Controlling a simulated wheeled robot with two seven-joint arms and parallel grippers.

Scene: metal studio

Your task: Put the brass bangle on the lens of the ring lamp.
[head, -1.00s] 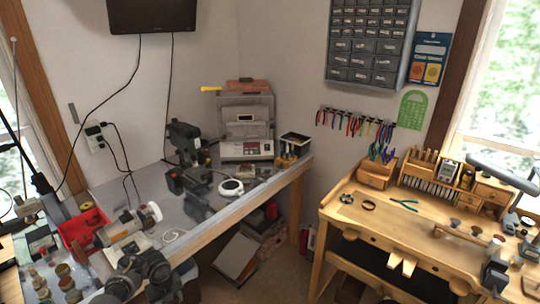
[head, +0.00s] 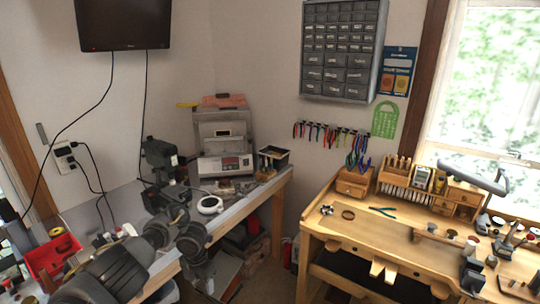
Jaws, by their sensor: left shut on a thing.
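My left arm comes in from the lower left. Its gripper (head: 202,274) points down over the front edge of the grey table. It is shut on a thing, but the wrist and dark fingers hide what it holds. A white ring with a dark round middle, which looks like the ring lamp (head: 209,205), lies on the grey table behind the gripper, apart from it. My right gripper is not in view.
A dark upright machine (head: 160,170) stands left of the white ring. A box-shaped device (head: 225,165) and a black bin (head: 273,157) stand at the back. A red tray (head: 52,257) is at left. The wooden bench (head: 330,229) is across a floor gap.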

